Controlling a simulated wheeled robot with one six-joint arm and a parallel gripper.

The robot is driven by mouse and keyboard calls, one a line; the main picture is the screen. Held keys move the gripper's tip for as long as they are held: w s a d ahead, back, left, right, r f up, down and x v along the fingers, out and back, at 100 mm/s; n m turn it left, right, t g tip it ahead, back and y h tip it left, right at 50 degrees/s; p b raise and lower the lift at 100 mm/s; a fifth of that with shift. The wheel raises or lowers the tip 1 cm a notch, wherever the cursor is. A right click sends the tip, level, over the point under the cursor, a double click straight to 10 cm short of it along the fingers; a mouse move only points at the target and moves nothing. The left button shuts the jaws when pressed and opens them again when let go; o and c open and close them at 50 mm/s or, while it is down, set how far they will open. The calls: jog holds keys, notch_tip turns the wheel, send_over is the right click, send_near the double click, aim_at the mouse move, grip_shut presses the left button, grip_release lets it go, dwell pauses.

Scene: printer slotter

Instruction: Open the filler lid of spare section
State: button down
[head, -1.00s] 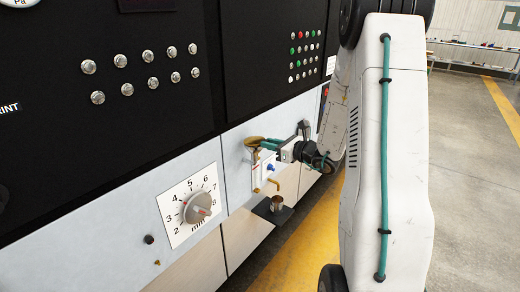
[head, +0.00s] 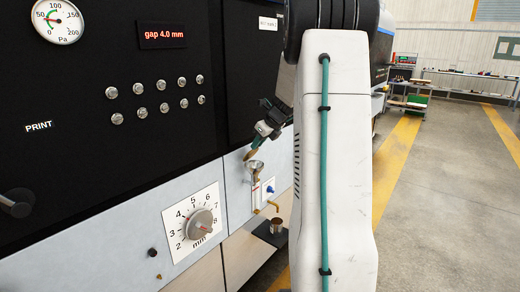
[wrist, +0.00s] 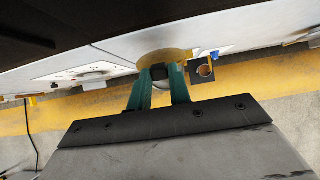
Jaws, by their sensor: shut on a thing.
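The filler lid (head: 250,155) is a brass-coloured disc, tilted steeply up above the metal filler cup (head: 256,167) on the machine's front. The cup's mouth shows uncovered below it. My gripper (head: 259,141) comes in from the upper right with its teal fingers at the lid. In the wrist view my gripper (wrist: 158,82) has both fingers closed on a dark knob (wrist: 158,71), with the brass lid (wrist: 168,56) just beyond. Whether the lid still touches the cup at a hinge is too small to tell.
A gap dial (head: 201,222) sits left of the cup. A sight panel with a blue knob (head: 269,190) and a brass spout (head: 273,206) are below right, above a small metal cup (head: 276,226) on a dark shelf. My arm hides the machine's right part.

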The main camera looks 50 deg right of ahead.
jog(key=shift+w+r, duration=0.45)
jog(key=shift+w, duration=0.2)
jog(key=shift+w+r, duration=0.3)
jog(key=shift+w, duration=0.55)
jog(key=shift+w+r, duration=0.25)
jog(key=shift+w, duration=0.55)
jog(key=c, duration=1.3)
grip_release()
jog(key=shift+f, duration=0.1)
jog(key=v, duration=0.7)
jog(key=shift+s+r, duration=0.2)
jog(key=shift+r, duration=0.2)
